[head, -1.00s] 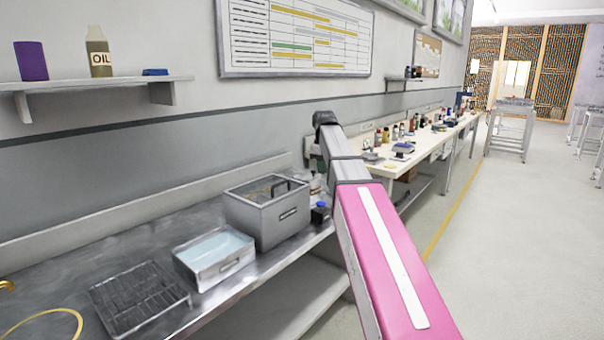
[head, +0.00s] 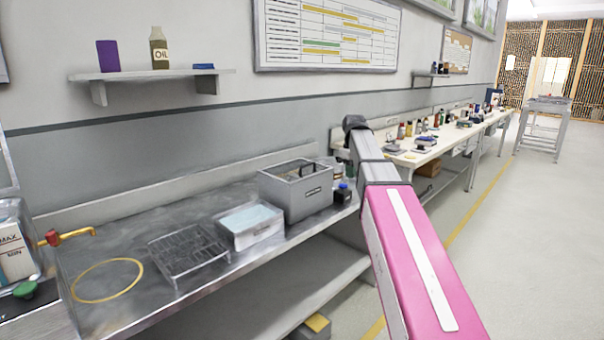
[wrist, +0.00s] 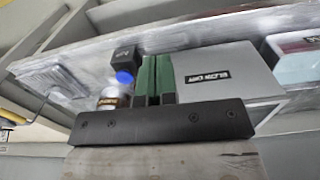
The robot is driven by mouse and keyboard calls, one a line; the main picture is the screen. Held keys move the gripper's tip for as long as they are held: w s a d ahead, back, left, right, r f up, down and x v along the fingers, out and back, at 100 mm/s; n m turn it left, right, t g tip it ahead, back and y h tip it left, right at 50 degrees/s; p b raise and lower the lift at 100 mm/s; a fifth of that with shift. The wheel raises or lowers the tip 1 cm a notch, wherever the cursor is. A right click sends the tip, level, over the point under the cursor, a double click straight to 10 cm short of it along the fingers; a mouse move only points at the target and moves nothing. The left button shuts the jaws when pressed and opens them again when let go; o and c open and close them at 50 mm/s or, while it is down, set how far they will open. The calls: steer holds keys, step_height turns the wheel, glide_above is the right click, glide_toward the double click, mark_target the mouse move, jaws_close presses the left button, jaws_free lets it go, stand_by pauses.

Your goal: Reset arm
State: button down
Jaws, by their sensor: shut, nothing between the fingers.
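My gripper (wrist: 158,80) shows in the wrist view as two green fingers pressed together, with nothing between them. In that view a dark bottle with a blue cap (wrist: 124,77) is just left of the fingers, and a grey lidded box (wrist: 225,80) is just right of them. In the head view my pink arm reaches forward along the right side of the steel bench. Its far end is by the back wall, beyond the grey box (head: 308,200), and the fingers cannot be made out clearly there.
The steel bench (head: 110,240) holds a wire rack (head: 188,252), a water tray (head: 250,225) and a yellow ring (head: 108,281). A wall shelf (head: 150,74) holds an oil bottle (head: 159,48). Open floor (head: 530,270) lies to the right.

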steer(key=s+f+m, duration=0.2)
steer(key=s+f, duration=0.6)
steer(key=f, duration=0.4)
steer(key=s+f+m, duration=0.3)
steer(key=s+f, duration=0.5)
steer(key=f, duration=0.4)
steer(key=s+f+m, duration=0.3)
steer(key=s+f, duration=0.5)
steer(key=f, duration=0.4)
steer(key=shift+d+f, duration=0.3)
steer(key=shift+d, duration=0.15)
